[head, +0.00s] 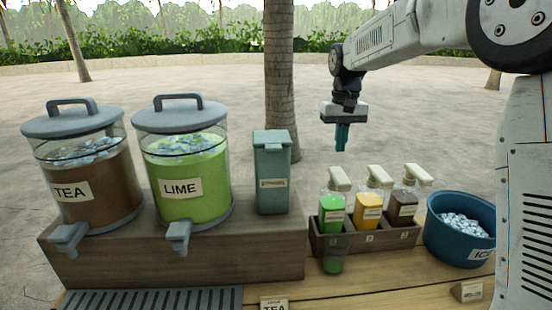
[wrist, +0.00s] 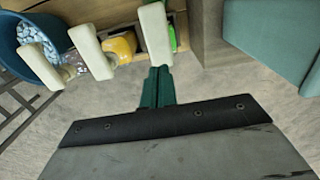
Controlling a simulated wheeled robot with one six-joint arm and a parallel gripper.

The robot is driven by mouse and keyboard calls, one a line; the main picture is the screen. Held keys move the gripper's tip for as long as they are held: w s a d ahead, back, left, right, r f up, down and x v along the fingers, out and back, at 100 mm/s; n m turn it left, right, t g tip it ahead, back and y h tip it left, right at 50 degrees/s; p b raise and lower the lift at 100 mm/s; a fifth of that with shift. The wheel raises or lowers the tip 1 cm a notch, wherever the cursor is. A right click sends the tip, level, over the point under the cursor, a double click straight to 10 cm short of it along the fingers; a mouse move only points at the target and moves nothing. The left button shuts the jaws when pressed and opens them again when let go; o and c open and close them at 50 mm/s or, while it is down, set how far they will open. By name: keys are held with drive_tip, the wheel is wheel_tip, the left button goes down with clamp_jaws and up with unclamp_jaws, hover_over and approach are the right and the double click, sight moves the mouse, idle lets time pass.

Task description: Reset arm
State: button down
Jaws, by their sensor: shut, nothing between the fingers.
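My gripper (head: 341,138) hangs from my arm with its green fingers pointing down, in the air above and behind the row of pump bottles in the head view. The fingers are together and empty. In the wrist view my gripper (wrist: 159,72) shows its two green fingers side by side, with nothing between them. The fingertips appear close to a white pump head (wrist: 156,35) in that picture, but the head view shows the gripper higher than the pumps.
A wooden rack (head: 322,246) holds green, yellow and brown pump bottles. A blue ice tub (head: 437,234) stands right of it. A teal canister (head: 271,175), lime dispenser (head: 186,190) and tea dispenser (head: 95,190) stand left. A small green-filled cup (head: 333,262) stands before the rack.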

drive_tip(key=s+d+f+t, duration=0.1)
drive_tip(key=s, duration=1.9)
drive_tip(key=s+d+f, duration=0.1)
drive_tip(key=s+d, duration=0.1)
drive_tip(key=s, duration=1.8)
drive_tip(key=shift+f+t, duration=0.35)
drive_tip(key=shift+t, duration=0.05)
